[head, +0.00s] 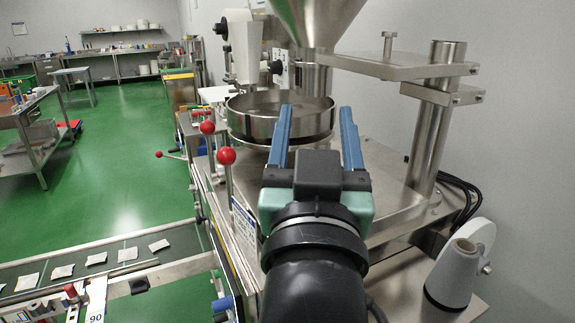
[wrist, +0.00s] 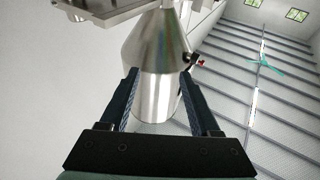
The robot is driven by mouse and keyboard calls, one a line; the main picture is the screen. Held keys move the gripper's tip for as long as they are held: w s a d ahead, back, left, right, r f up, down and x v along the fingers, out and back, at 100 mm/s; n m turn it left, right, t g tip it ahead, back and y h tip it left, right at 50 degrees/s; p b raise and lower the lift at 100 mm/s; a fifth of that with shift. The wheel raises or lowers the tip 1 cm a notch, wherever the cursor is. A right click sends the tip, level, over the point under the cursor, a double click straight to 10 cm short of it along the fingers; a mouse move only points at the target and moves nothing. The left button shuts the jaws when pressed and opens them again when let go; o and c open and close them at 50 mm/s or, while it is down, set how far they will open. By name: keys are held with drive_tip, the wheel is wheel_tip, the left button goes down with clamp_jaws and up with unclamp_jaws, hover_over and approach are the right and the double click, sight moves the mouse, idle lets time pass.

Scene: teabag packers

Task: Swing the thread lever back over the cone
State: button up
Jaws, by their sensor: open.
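A white thread cone (head: 451,278) with a brown tip stands upright at the lower right of the head view. A pale, round-ended lever (head: 482,234) rises behind and beside it, with a small knob (head: 487,268) on its right; whether they touch I cannot tell. My gripper (head: 316,110) is in the middle of the head view, left of the cone and well apart from it. Its blue fingers are open, with nothing held. In the wrist view, my gripper (wrist: 159,74) points up towards a steel hopper (wrist: 157,45); the thread cone and lever are not seen there.
A round steel pan (head: 252,118) lies behind my fingers, below the hopper (head: 318,18). A steel post (head: 437,120) with a flat bracket (head: 396,65) stands at right. Two red-knobbed levers (head: 226,156) are at left. Several teabags lie on a conveyor (head: 30,268).

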drive_tip(key=w+r+m+g+h+p, duration=0.1)
drive_tip(key=w+r+g+p, duration=0.25)
drive_tip(key=p, duration=0.95)
wheel_tip(320, 180, down, 14)
drive_tip(key=s+a+m+g+h+p, duration=0.1)
drive_tip(key=s+m+g+h+p, duration=0.1)
drive_tip(key=m+g+h+p, duration=0.3)
drive_tip(key=s+a+f+n+t, duration=0.2)
drive_tip(key=s+a+f+t, duration=0.2)
drive_tip(key=s+a+f, duration=0.35)
drive_tip(key=shift+p+x, duration=2.95)
drive_tip(key=shift+x, duration=3.95)
drive_tip(key=shift+a, duration=0.1)
clamp_jaws()
